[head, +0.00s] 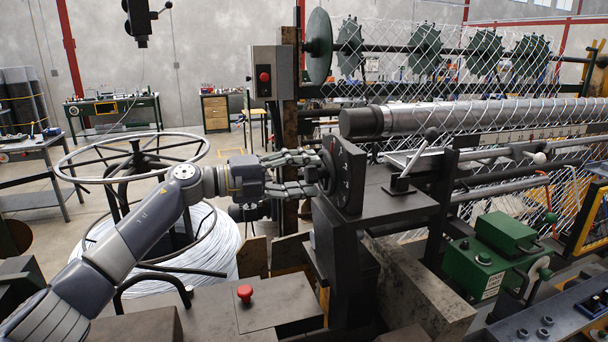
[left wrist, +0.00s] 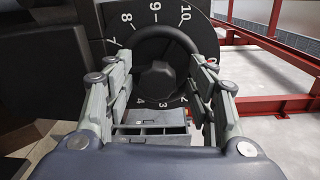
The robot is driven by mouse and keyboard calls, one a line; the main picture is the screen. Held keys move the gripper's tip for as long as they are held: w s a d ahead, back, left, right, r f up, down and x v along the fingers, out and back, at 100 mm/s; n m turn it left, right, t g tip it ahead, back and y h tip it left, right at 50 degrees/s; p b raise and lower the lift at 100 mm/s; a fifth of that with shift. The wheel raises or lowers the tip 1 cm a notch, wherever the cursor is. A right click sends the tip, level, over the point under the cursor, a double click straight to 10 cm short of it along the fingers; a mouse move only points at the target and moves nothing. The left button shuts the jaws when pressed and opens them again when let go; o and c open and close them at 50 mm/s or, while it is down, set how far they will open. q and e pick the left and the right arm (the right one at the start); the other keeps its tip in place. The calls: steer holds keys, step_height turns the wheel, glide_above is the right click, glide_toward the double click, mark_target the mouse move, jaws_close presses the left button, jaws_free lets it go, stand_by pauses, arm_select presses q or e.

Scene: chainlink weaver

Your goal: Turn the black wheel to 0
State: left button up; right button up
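The black wheel (left wrist: 163,77) is a round dark ring with a faceted hub, on a dark dial plate (left wrist: 117,21) with white numbers. In the left wrist view, 7, 8, 9 and 10 show along the top and 3 and 4 below; fingers hide part of the right side. No pointer can be made out, so I cannot tell the setting. My left gripper (left wrist: 163,72) has its fingers spread on both sides of the wheel, close to its rim; contact is unclear. In the head view this gripper (head: 318,172) reaches the dial (head: 347,178) from the left. My right gripper is not in view.
A lever with a black knob (head: 431,133) stands right of the dial. A red button (head: 244,292) sits on the machine top below my left arm. A wire coil (head: 215,240) lies behind that arm. A green box (head: 489,262) and wire mesh (head: 540,85) are at right.

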arm_select(q)
steer(key=v, duration=1.2)
steer(key=shift+f, duration=0.1)
